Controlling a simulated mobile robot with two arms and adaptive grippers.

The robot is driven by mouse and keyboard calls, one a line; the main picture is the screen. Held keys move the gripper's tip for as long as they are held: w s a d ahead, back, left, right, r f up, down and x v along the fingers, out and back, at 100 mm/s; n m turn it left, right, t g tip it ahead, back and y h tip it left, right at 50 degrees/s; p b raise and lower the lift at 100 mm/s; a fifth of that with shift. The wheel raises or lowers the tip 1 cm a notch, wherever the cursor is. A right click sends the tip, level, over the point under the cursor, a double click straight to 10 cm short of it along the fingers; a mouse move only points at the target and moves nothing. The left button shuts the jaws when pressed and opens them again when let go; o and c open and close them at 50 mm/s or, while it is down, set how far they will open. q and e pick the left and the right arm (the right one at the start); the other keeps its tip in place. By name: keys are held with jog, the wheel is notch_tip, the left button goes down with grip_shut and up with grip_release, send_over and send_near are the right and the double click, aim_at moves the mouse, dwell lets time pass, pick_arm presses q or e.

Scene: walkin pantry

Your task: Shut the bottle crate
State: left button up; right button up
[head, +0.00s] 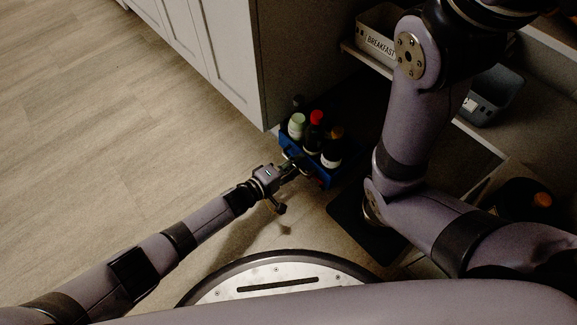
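The bottle crate (320,180) is blue and stands low on the floor, beside the end of the white cabinet. Several bottles stand in it, with a pale green cap (297,119), a red cap (316,117) and dark necks showing. My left gripper (298,163) reaches in from the left, with its fingers at the near left side of the crate. The fingers are dark and small against the crate, so I cannot tell whether they are open or touch it. My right arm covers the area to the right of the crate, and its gripper is not in view.
A white cabinet (235,50) stands behind the crate. A shelf at the upper right holds a bin marked BREAKFAST (377,42) and a grey bin (491,96). The wooden floor (110,130) at left is clear.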

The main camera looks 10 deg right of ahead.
pick_arm(q)
jog(key=v, duration=1.1)
jog(key=shift+s+a, duration=0.25)
jog(key=shift+a, duration=0.1)
jog(key=shift+r, duration=0.1)
